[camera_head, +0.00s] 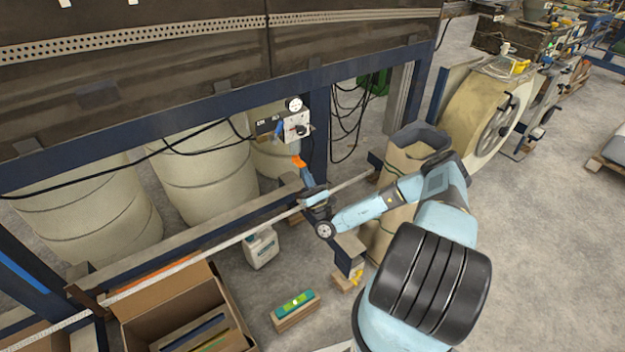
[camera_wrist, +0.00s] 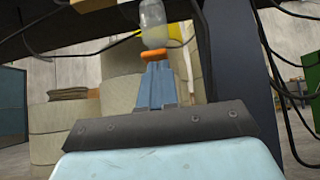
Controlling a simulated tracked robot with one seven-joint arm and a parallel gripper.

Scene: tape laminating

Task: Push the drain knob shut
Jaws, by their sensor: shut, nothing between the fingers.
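A pressure unit with a white box (camera_head: 297,126) and a round gauge (camera_head: 294,104) is mounted by the blue post. In the wrist view a translucent bowl (camera_wrist: 153,22) hangs above my fingers. My gripper (camera_head: 302,170) points up toward the unit from below. Its blue fingers are together and empty in the wrist view (camera_wrist: 156,70). An orange piece (camera_wrist: 166,54) shows between the finger ends and the bowl, and in the head view (camera_head: 299,161). I cannot tell whether it is the drain knob or my fingertips, or whether it touches the bowl.
A blue post (camera_head: 318,125) stands close beside the unit, with black cables (camera_head: 345,130) to its right. Pale barrels (camera_head: 207,165) stand behind. A long rail (camera_head: 225,243) crosses near my gripper. A white jug (camera_head: 261,249) and an open carton (camera_head: 130,305) are below.

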